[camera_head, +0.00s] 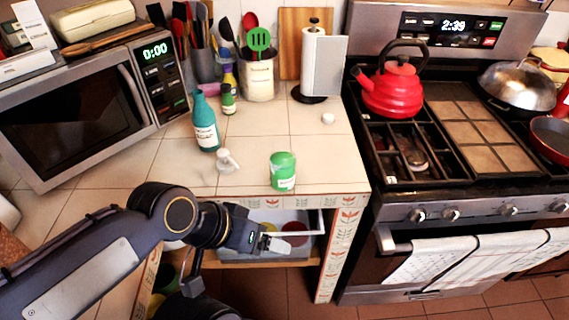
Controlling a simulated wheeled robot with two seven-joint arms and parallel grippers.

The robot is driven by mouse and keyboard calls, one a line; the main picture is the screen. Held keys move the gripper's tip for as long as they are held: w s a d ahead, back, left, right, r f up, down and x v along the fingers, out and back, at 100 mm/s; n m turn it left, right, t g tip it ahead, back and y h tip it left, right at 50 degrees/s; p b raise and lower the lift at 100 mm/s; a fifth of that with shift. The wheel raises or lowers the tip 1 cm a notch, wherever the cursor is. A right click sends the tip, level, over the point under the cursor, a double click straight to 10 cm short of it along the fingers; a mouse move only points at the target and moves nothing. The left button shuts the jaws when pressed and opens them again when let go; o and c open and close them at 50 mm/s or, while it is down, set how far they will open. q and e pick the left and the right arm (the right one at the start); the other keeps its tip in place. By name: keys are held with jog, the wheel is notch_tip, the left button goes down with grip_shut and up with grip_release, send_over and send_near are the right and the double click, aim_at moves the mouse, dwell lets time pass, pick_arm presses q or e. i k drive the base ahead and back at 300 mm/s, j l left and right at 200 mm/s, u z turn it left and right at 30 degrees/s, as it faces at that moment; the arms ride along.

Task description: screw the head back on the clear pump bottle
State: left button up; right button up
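A small white and clear item (227,162) stands on the tiled counter, between the teal bottle and the green container. Its white top looks like a pump head; I cannot tell whether a clear bottle is under it or whether the two are joined. A small white round piece (328,118) lies farther back on the counter, and I cannot tell what it is. My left gripper (276,243) is in front of the counter edge, over the open drawer, apart from these items. Its finger gap is too small to make out. My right gripper does not show.
A teal bottle (205,125) and a green container (283,172) stand near the small item. An open drawer (308,240) juts out below the counter edge. The microwave (70,105) is at left, the stove (455,130) at right. The counter's middle right is clear.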

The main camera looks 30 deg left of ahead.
aim_at(282, 161)
jog(key=u, duration=1.5)
